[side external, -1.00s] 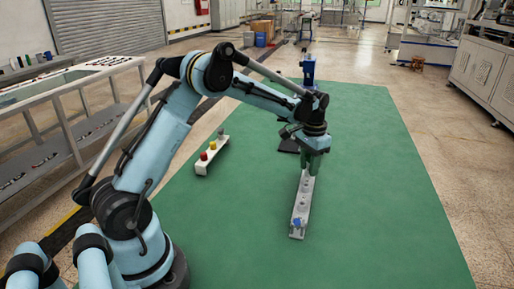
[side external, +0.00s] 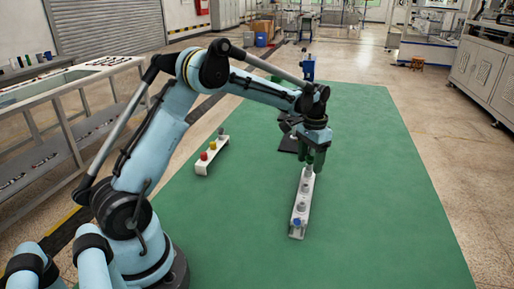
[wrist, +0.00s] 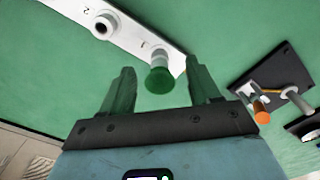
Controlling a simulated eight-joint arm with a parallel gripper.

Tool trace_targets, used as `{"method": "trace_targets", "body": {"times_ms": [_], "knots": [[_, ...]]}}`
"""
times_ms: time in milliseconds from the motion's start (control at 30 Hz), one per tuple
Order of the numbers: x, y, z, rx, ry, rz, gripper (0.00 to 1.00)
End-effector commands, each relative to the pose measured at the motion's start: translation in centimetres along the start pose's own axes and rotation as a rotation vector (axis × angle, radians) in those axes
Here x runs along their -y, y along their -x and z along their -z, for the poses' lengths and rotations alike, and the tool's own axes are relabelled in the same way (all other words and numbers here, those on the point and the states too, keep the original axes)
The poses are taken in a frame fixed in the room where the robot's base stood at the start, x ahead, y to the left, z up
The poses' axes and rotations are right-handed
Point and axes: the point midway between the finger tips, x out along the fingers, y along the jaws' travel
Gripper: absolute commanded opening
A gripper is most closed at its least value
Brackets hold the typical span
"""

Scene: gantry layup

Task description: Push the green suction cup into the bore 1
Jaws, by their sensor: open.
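The green suction cup (wrist: 159,80) stands on the grey fitting of bore 1 (wrist: 158,57), at the end of the white bar (wrist: 130,37) in the wrist view. I cannot tell how deep it sits. My gripper (wrist: 161,88) is open, with one finger on each side of the cup and visible gaps to both. In the side view my gripper (side external: 313,165) is over the far end of the white bar (side external: 300,229); the green cup is hard to make out there.
Bore 2 (wrist: 103,25) is empty. A white rack (side external: 206,165) with red and yellow cups lies left. A dark plate (wrist: 275,75) with an orange-tipped part is beside the bar.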

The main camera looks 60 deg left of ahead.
Motion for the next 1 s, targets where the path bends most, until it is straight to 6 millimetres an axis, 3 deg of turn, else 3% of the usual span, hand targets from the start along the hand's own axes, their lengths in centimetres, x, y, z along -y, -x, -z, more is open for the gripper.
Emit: {"method": "trace_targets", "body": {"times_ms": [200,433,633,1000], "knots": [[0.0,4.7,0.0,0.0,0.0,0.0,0.62],[0.0,8.2,0.0,0.0,0.0,0.0,0.62],[0.0,9.5,0.0,0.0,0.0,0.0,0.62],[0.0,9.6,0.0,-0.001,0.0,0.0,0.62]]}}
